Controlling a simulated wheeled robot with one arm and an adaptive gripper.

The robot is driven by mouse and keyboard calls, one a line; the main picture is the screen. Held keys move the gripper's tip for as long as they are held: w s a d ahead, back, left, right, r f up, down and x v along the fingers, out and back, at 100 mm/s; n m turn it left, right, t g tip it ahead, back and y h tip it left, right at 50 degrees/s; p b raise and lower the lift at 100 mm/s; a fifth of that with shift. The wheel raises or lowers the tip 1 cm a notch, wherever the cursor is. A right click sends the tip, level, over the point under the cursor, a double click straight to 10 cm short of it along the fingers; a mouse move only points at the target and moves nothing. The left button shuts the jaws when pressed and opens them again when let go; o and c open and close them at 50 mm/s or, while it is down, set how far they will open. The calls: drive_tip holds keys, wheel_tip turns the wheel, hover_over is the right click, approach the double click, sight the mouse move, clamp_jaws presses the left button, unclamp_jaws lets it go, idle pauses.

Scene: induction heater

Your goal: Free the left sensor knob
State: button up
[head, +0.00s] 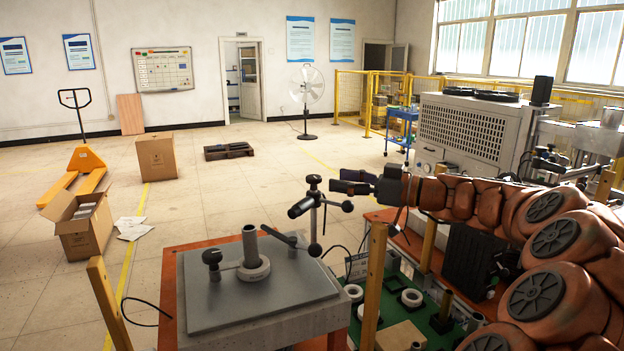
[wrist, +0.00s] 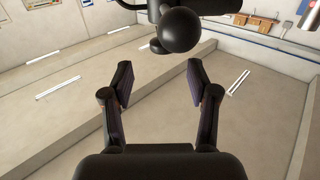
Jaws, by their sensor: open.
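My gripper (head: 345,187) is at the end of my arm in the head view, close to the right of a post with black knobs (head: 313,181). In the wrist view my gripper (wrist: 159,66) is open, with nothing between its fingers. A round black knob (wrist: 180,31) lies just beyond the fingertips there, right of the middle. It seems apart from the fingers. Another black knob (head: 211,257) stands at the left of the grey plate (head: 260,299). I cannot tell which knob is the left sensor knob.
A grey metal cylinder (head: 250,245) stands in a pale ring on the plate. More black ball knobs (head: 315,250) stick out from the post. Wooden posts (head: 374,285) rise near the plate. A green board with pale rings (head: 411,298) lies to the right. The floor behind is mostly open.

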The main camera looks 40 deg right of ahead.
sight(314, 176)
drive_tip(key=p+x, duration=0.1)
drive_tip(key=x, duration=0.6)
drive_tip(key=shift+s+a+p, duration=0.1)
drive_tip(key=shift+a+p, duration=0.1)
drive_tip(key=shift+p, duration=0.1)
drive_tip(key=c, duration=1.1)
